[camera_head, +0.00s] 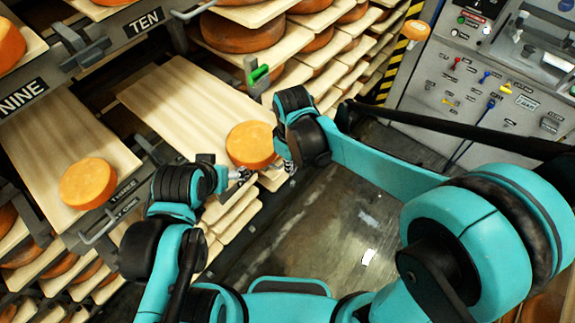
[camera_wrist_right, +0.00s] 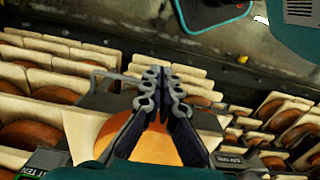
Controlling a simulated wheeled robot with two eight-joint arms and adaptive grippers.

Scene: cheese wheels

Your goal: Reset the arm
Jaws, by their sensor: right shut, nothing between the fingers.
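My right gripper (camera_head: 283,164) is beside the right side of an orange cheese wheel (camera_head: 250,143), which sits at the near end of a pale wooden board (camera_head: 178,98). In the right wrist view the right gripper's fingers (camera_wrist_right: 160,80) meet at their tips with nothing between them. The wheel (camera_wrist_right: 155,142) shows below and behind the fingers. My left gripper (camera_head: 240,174) is at the wheel's lower left. Its fingers are small and partly hidden, so I cannot tell whether they are open.
Another cheese wheel (camera_head: 88,183) sits on a board (camera_head: 62,150) at the left, under the NINE label (camera_head: 22,97). Racks of cheese stand behind. A green handle (camera_head: 257,73) rises near the right arm. A control panel (camera_head: 480,85) is at the upper right. The metal floor (camera_head: 320,225) is bare.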

